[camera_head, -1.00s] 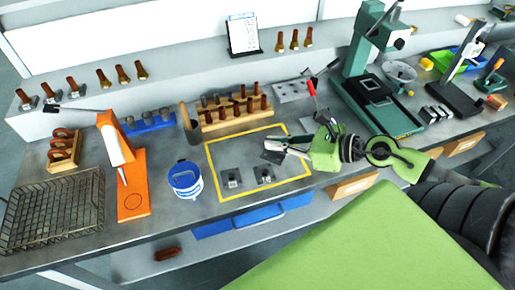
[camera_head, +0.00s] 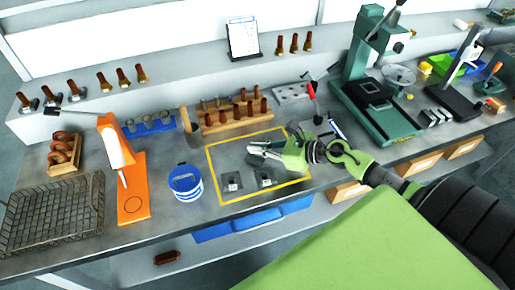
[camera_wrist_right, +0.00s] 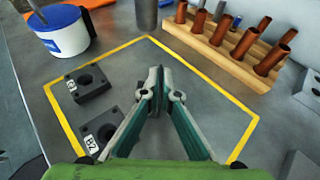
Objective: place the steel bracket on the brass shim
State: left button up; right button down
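Two dark grey blocks with round holes and white labels lie inside a yellow-outlined area (camera_head: 215,172). The left block (camera_head: 232,184) and right block (camera_head: 264,177) also show in the right wrist view as a rear block (camera_wrist_right: 90,80) and a nearer block (camera_wrist_right: 104,130), partly hidden by a finger. I cannot tell whether either is the steel bracket; no brass-coloured shim is discernible. My right gripper (camera_head: 251,147) is above the outlined area, behind the blocks. In the wrist view its fingertips (camera_wrist_right: 160,78) meet, with nothing visible between them. My left gripper is out of view.
A blue-banded bucket (camera_head: 185,182) and orange press (camera_head: 130,185) stand left. A wooden rack (camera_head: 236,118) with brown-handled pieces stands behind the outline. A green press (camera_head: 375,90) stands right. The outlined area's middle and right are mostly clear.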

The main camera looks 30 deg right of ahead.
jog(key=shift+w+f, duration=0.1)
jog(key=shift+f, duration=0.25)
jog(key=shift+f, duration=0.15)
jog(key=c, duration=2.3)
grip_release()
